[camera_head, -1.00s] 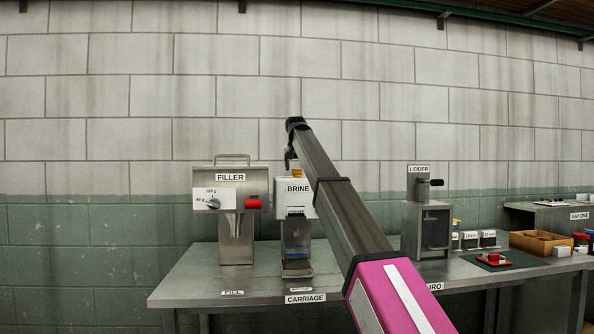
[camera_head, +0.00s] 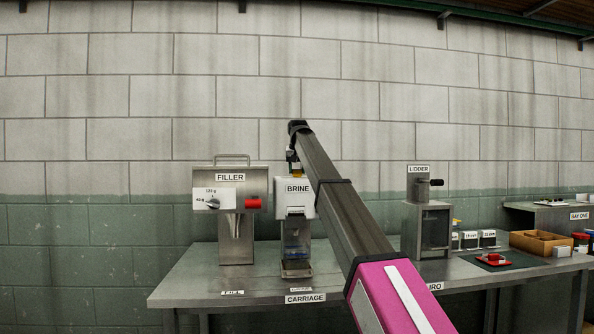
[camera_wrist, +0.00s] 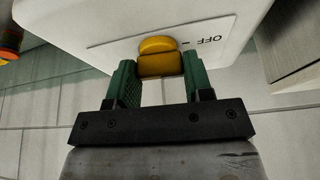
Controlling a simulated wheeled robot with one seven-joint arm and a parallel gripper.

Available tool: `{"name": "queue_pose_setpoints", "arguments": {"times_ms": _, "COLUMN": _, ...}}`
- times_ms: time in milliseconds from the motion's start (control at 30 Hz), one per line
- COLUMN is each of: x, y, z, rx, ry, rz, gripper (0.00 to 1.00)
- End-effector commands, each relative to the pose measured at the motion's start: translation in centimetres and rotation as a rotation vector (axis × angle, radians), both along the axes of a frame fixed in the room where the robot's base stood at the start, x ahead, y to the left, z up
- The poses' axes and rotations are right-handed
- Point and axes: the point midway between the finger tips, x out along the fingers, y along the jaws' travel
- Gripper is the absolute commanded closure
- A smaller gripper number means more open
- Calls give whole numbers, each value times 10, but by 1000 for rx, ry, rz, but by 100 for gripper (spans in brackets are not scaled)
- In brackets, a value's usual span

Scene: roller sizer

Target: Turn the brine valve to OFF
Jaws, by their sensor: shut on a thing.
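The white BRINE box (camera_head: 292,200) stands on the steel table, left of my arm. In the wrist view, its yellow valve knob (camera_wrist: 158,46) sits on a white label plate (camera_wrist: 222,62). The word OFF and a short dash show to the right of the knob. My gripper (camera_wrist: 160,72) has its green fingers on both sides of the knob and is shut on it. In the head view, my gripper (camera_head: 294,166) is just above the box, small and partly hidden. I cannot tell exactly which way the knob points.
The FILLER (camera_head: 236,225) with its dial and red handle stands left of the BRINE box. The LIDDER (camera_head: 427,228) stands to the right, beyond my arm. A wooden tray (camera_head: 540,243) and a dark mat with a red item lie further right. The block wall is behind.

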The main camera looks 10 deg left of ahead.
Motion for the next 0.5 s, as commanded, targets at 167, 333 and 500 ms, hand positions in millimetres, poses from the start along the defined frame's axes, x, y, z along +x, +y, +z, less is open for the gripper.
{"name": "queue_pose_setpoints", "arguments": {"times_ms": 167, "x": 0, "y": 0, "z": 0, "rx": 1, "ry": 0, "rz": 9, "gripper": 77}}
{"name": "queue_pose_setpoints", "arguments": {"times_ms": 333, "x": 0, "y": 0, "z": 0, "rx": 0, "ry": 0, "rz": 9, "gripper": 30}}
{"name": "queue_pose_setpoints", "arguments": {"times_ms": 500, "x": 0, "y": 0, "z": 0, "rx": 0, "ry": 0, "rz": 8, "gripper": 28}}
